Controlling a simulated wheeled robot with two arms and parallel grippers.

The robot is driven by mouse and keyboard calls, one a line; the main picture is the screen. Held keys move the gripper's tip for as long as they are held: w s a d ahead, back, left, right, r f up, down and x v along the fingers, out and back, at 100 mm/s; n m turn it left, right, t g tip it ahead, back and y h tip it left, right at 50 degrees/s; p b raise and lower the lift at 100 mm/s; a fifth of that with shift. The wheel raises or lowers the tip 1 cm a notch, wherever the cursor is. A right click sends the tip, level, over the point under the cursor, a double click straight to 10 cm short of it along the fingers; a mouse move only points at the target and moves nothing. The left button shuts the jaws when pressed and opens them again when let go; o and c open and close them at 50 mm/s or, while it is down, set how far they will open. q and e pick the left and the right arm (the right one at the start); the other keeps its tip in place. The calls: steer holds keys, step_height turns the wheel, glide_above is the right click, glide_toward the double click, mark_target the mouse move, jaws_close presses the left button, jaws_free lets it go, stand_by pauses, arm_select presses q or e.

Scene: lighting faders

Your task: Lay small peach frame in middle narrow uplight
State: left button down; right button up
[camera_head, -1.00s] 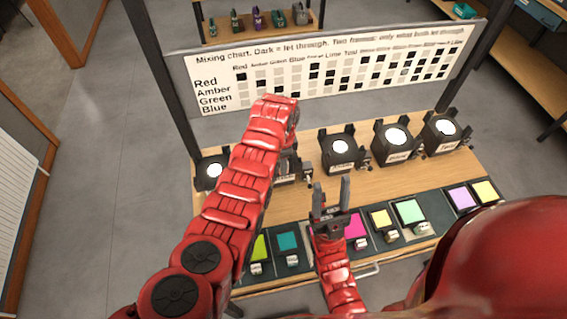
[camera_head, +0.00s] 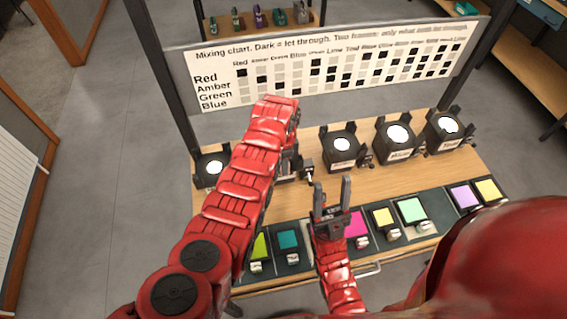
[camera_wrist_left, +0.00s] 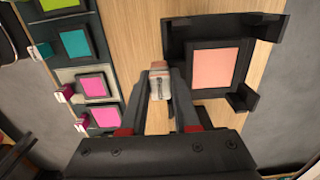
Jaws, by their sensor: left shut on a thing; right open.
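The peach frame (camera_wrist_left: 215,68) has a dark square border and a pale tab (camera_wrist_left: 158,88). In the left wrist view it lies over a black uplight (camera_wrist_left: 182,52) with corner brackets around it; I cannot tell whether it is fully seated. My left gripper (camera_wrist_left: 160,82) is shut on the tab. In the head view my left arm hides the frame and most of this uplight, second from the left. My right gripper (camera_head: 331,190) is open and empty, above the front of the table.
Other uplights, lit white, stand at far left (camera_head: 212,169) and to the right (camera_head: 341,145), (camera_head: 398,135), (camera_head: 446,126). Colored frames, including magenta (camera_head: 355,224) and teal (camera_head: 288,240), lie along the front edge. A mixing chart (camera_head: 330,70) stands behind.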

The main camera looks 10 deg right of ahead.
arm_select(q)
steer(key=shift+f, duration=0.4)
steer(key=c, duration=0.6)
jaws_free()
steer(key=shift+r+b, duration=0.15)
steer(key=shift+b, duration=0.15)
steer(key=shift+r, duration=0.35)
step_height(320, 180, up, 4)
steer(key=shift+w+r+b, duration=0.1)
steer(key=shift+b, duration=1)
step_height(320, 180, up, 4)
steer(key=shift+r+p, duration=0.25)
steer(key=shift+p, duration=0.65)
steer(key=shift+r+p, duration=6.05)
steer(key=shift+r, duration=1.3)
